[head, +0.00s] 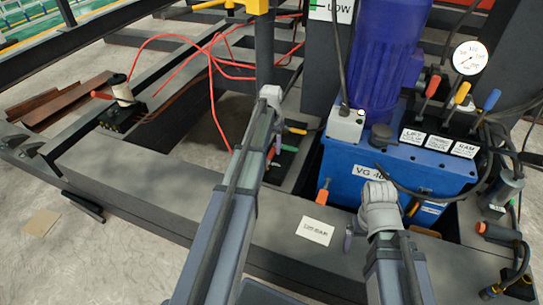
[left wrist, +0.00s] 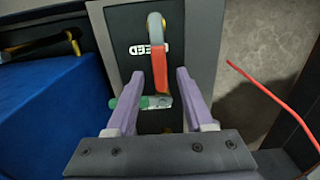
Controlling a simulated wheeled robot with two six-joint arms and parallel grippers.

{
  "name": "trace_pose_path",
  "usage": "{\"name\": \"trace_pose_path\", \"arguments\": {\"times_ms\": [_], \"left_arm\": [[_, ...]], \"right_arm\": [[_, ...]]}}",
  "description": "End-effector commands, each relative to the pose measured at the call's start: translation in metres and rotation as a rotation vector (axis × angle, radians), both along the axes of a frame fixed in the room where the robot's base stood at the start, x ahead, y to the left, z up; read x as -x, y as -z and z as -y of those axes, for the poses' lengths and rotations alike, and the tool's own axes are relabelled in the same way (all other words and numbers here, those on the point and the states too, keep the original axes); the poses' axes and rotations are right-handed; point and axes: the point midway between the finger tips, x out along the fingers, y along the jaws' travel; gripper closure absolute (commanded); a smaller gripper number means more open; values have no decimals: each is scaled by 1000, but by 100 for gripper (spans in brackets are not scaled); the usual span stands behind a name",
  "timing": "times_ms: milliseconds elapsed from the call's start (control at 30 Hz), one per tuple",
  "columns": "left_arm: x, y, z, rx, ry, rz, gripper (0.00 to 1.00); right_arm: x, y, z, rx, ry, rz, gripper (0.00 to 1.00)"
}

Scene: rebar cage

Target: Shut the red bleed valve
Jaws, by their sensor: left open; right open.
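The red bleed valve handle (left wrist: 160,72) shows in the left wrist view, hanging from a curved grey and yellow stem over a dark plate with a partly covered "BLEED" label (left wrist: 148,50). My left gripper (left wrist: 161,74) is open, with one purple finger on each side of the red handle and a gap visible on both sides. A green handle (left wrist: 155,101) lies crosswise just below it. In the head view my left forearm largely hides the valve area. My right gripper (head: 349,238) is open over the front beam by the blue tank, mostly hidden by its wrist.
A blue power unit (head: 345,160) with labels, a gauge (head: 469,58) and several coloured levers stands right of the left arm. Orange-handled valves (head: 323,190) stick up near the beam. A loose red hose (head: 212,95) runs behind; it also shows in the left wrist view (left wrist: 270,93).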

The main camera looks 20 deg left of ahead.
Motion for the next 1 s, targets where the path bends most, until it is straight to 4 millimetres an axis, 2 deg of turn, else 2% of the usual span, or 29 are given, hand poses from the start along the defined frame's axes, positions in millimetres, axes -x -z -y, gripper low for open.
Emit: {"name": "trace_pose_path", "arguments": {"times_ms": [33,100,467,900,1000], "left_arm": [[0,11,0,0,0,0,48],[0,15,0,0,0,0,48],[0,16,0,0,0,0,49],[0,16,0,0,0,0,98],[0,16,0,0,0,0,100]], "right_arm": [[0,11,0,0,1,0,0],[0,15,0,0,3,0,0],[0,16,0,0,4,0,0],[0,16,0,0,4,0,0],[0,16,0,0,4,0,0]]}}
